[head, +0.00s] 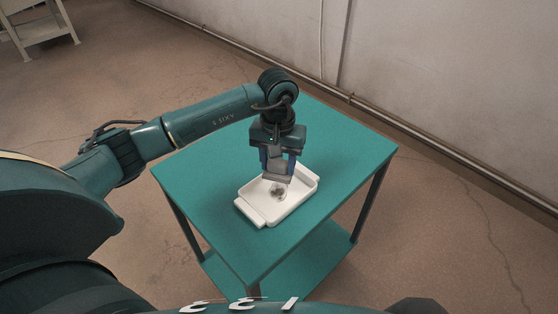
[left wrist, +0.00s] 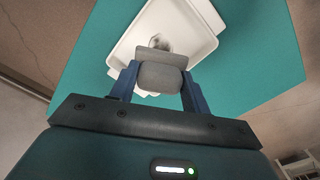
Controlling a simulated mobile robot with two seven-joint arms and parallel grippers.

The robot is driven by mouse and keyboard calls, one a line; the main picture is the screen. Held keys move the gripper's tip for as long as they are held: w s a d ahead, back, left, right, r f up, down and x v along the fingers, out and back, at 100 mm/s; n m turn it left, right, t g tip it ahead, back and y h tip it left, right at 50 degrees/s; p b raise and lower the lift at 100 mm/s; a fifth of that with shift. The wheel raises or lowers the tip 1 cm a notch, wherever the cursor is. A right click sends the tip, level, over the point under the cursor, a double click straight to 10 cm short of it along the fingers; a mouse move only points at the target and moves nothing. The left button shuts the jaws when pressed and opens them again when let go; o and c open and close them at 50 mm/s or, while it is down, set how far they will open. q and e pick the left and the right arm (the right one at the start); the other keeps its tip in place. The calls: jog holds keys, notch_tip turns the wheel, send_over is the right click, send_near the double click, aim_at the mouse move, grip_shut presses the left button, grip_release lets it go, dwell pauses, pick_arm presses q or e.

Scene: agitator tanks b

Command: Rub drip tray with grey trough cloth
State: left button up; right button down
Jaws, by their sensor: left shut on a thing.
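The white drip tray (head: 296,199) lies on a teal table, and it also shows in the left wrist view (left wrist: 198,28). A dark grey smudge (head: 278,190) marks the tray's floor. My left gripper (head: 278,174) points down over the tray. It is shut on the grey cloth (head: 277,178), a folded pad that fills the space between the blue fingers in the left wrist view (left wrist: 160,76). The cloth is just above or at the smudge; I cannot tell whether it touches the tray. The cloth hides part of the smudge in the left wrist view. My right gripper is not in view.
The teal table (head: 215,170) has a bare top around the tray and a lower shelf (head: 305,268). A pale wall (head: 440,80) with a pipe along its foot runs behind on the right. A light-coloured stand (head: 38,30) is far off at the upper left.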

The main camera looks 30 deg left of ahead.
aim_at(277, 175)
pick_arm(q)
jog(key=shift+f, duration=0.5)
notch_tip(277, 175, down, 4)
jog(key=shift+a+r+b, duration=0.1)
jog(key=shift+r+b, duration=0.15)
jog(key=shift+b, duration=0.7)
jog(key=shift+f, duration=0.55)
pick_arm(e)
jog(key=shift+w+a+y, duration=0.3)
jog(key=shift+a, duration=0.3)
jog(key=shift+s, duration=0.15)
pick_arm(q)
jog(key=shift+f+b, duration=0.35)
jog(key=shift+b, duration=0.2)
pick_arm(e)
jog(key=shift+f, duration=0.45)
pick_arm(q)
jog(key=shift+f+b, duration=0.7)
jog(key=shift+f, duration=0.05)
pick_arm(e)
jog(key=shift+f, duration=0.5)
